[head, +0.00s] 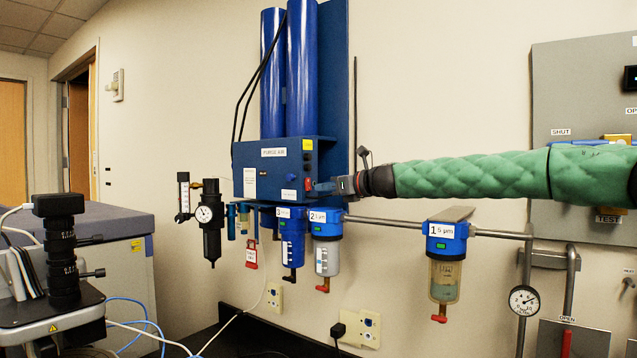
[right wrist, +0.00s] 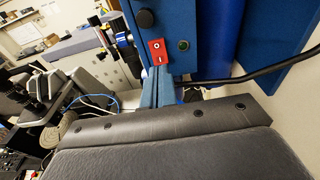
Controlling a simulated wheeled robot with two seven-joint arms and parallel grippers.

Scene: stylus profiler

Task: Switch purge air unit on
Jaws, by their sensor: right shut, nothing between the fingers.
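The purge air unit is a blue box (head: 275,170) labelled "PURGE AIR", fixed to a blue wall panel with tall blue cylinders above it. The right wrist view shows this red switch (right wrist: 157,50) with O and I marks. My right gripper (head: 318,187) comes from the right and is shut and empty. Its fingertips (right wrist: 160,72) are at the lower edge of the switch; I cannot tell whether they touch it. My left gripper is not in view.
Filter bowls (head: 327,255) hang below the unit, with another bowl (head: 444,275) farther right on a grey pipe. A regulator with a gauge (head: 205,214) hangs at the left. A dark round indicator (right wrist: 183,45) is beside the switch. A black instrument (head: 62,250) stands at far left.

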